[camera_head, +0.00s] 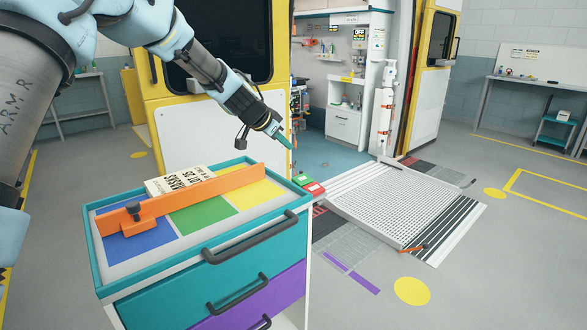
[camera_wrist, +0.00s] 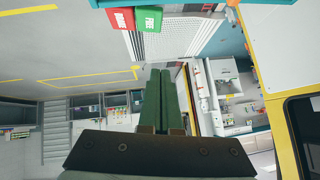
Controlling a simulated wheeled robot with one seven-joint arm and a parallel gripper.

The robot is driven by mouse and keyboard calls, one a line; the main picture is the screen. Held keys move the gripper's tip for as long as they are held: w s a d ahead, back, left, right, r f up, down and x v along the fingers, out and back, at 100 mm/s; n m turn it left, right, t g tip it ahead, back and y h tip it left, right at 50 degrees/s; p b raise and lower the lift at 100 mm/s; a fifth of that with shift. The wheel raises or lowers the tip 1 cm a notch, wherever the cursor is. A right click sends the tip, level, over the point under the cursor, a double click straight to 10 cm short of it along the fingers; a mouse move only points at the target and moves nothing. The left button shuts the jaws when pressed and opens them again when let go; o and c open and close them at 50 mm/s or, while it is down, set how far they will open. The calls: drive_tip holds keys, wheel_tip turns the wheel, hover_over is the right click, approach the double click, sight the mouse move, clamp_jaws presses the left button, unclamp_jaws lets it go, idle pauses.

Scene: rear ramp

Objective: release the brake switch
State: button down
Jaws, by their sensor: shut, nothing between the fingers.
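The brake switch is a pair of coloured pads at the right corner of the teal cart: a red pad (camera_head: 315,188) and a green pad (camera_head: 303,179). In the wrist view the red pad (camera_wrist: 121,19) and green pad (camera_wrist: 149,18) show at the top edge; the green one's lettering seems to read FREE, the red one's is hard to read. My gripper (camera_head: 290,145) is above and slightly left of the pads, apart from them. Its green fingers (camera_wrist: 161,72) are together with nothing between them.
The cart (camera_head: 245,242) carries an orange bar (camera_head: 205,195) and a white box of masks (camera_head: 180,180). A perforated ramp (camera_head: 395,203) lies to the right, below the vehicle's opening. The yellow-edged door (camera_head: 195,135) stands behind my arm. Grey floor is clear at right.

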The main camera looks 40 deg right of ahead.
drive_tip(key=p, duration=0.4)
hover_over(299, 176)
drive_tip(key=f, duration=0.7)
drive_tip(key=shift+s, duration=0.35)
drive_tip(key=f, duration=0.1)
drive_tip(key=f+p, duration=0.1)
drive_tip(key=f, duration=0.1)
drive_tip(key=shift+w+f, duration=0.1)
drive_tip(key=shift+w, duration=0.2)
drive_tip(key=shift+w+f, duration=0.1)
drive_tip(key=shift+f, duration=0.25)
